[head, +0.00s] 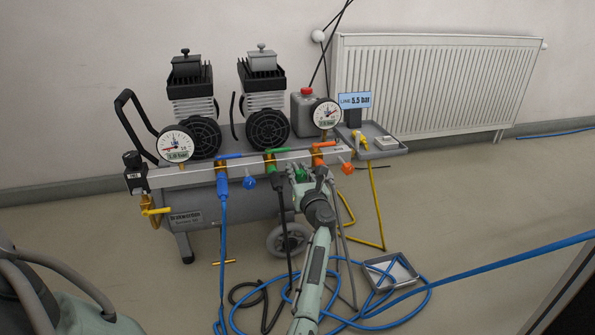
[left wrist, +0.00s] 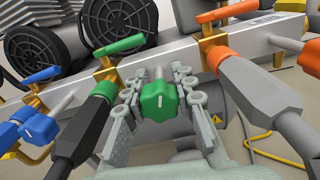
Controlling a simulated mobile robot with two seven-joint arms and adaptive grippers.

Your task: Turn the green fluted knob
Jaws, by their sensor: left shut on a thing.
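The green fluted knob (left wrist: 158,101) sticks out from the front of the silver manifold bar on a short stem, with a white mark on its face. My left gripper (left wrist: 159,88) has its grey, linked fingers on both sides of the knob and is shut on it. In the head view the left gripper (head: 301,175) reaches the bar from below, and a bit of green shows between its fingers. A separate green lever (left wrist: 122,46) sits above and left of the knob. My right gripper is not in view.
A blue knob (head: 249,183) and an orange knob (head: 347,169) flank the green one. Blue hose (head: 430,287) loops over the floor near a small tray (head: 408,266).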

